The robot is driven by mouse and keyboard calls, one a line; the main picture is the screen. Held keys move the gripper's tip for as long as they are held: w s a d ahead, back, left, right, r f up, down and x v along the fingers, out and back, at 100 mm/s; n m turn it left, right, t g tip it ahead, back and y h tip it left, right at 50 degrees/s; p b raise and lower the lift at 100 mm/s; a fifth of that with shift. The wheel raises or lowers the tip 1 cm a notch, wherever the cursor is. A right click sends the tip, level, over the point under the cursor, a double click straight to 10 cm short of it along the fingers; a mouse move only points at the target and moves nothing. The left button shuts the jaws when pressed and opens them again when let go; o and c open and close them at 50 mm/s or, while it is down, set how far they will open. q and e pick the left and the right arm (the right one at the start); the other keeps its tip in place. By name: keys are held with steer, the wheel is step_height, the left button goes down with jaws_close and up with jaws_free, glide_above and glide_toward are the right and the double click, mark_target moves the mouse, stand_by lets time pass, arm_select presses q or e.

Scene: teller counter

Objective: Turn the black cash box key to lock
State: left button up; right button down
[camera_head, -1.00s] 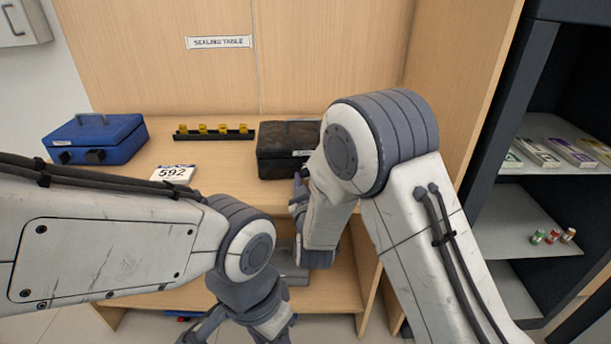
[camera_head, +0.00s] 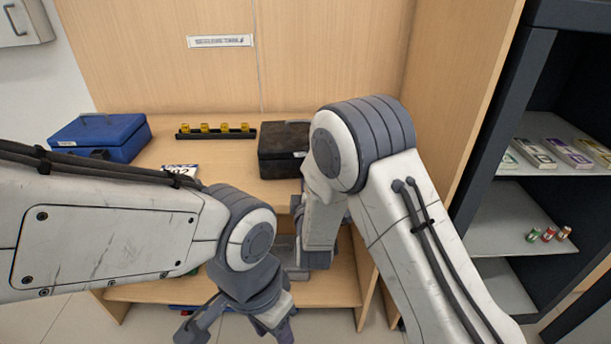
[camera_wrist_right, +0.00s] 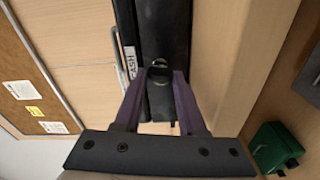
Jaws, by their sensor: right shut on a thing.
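The key (camera_wrist_right: 159,73) shows as a small dark piece with a pale ring at the box face. My right gripper (camera_wrist_right: 160,78) has its purple fingers shut on the key. Its fingertips are hidden behind my right arm in the head view. My left gripper is low at the bottom edge, away from the box; its fingertips are unclear.
A blue cash box (camera_head: 103,138) stands at the left of the table. A black rack (camera_head: 216,133) with several yellow pieces is at the back. A number card (camera_head: 180,170) is partly covered by my left arm. Dark shelves (camera_head: 530,165) stand at the right.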

steer(key=shift+n, duration=0.8)
steer(key=shift+f, duration=0.1)
steer(key=shift+c, duration=2.4)
jaws_free()
steer(key=shift+s, duration=0.1)
steer(key=s, duration=1)
steer(key=shift+s+d, duration=0.15)
steer(key=shift+d, duration=0.2)
